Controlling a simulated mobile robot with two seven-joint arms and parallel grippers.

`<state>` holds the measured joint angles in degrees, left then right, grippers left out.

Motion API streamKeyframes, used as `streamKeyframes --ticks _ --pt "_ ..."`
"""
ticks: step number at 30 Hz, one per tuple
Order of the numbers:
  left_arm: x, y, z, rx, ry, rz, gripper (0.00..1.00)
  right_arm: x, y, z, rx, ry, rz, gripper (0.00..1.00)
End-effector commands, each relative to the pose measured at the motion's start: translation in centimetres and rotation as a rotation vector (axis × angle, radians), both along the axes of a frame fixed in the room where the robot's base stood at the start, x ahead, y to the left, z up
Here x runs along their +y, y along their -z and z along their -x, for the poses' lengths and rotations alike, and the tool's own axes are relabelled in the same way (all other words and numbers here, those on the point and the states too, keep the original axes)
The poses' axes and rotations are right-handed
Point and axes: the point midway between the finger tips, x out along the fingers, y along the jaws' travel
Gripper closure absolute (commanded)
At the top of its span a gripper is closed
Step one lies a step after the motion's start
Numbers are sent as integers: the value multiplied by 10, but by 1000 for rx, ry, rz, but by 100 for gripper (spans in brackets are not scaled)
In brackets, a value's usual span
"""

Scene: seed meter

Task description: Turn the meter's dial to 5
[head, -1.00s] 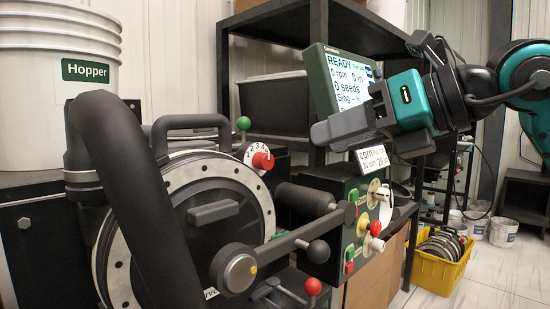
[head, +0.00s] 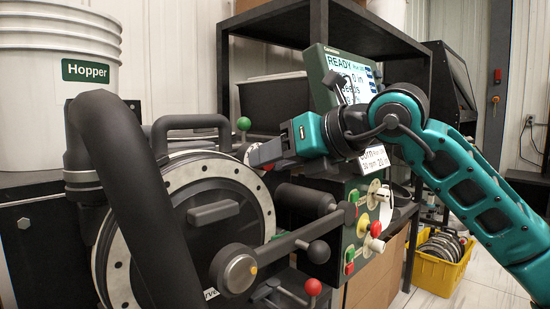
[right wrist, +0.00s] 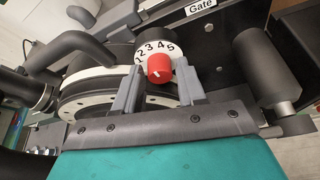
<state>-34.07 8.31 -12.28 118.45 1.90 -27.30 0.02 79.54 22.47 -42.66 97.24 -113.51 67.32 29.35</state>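The meter's dial (right wrist: 170,48) is a white face with black numbers 1 to 5, and a red knob (right wrist: 158,69) sits at its front. A short pale mark shows on the knob, but which number it points to is hard to tell. My right gripper (right wrist: 157,88) is open, with one finger on each side of the knob and apart from it in the picture. In the head view my right gripper (head: 254,156) is in front of the dial and hides nearly all of it. My left gripper is not in view.
A green-knobbed lever (head: 243,124) stands close to the dial. The round meter housing (head: 262,205), with a handle and crank arm, is below left. A display screen (head: 330,62) and a control box (head: 350,235) are to the right. A thick black hose (head: 125,200) crosses the left.

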Motion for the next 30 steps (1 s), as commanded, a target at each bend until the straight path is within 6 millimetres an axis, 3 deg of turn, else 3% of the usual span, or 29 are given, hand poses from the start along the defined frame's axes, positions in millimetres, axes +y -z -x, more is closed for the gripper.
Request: streamKeyframes --ticks 8,20,30 --pt "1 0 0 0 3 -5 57 1 0 -1 0 -1 0 61" --pt "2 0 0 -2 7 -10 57 0 0 0 0 -1 0 99" --pt "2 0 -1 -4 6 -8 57 0 1 -1 31 -1 -31 100"
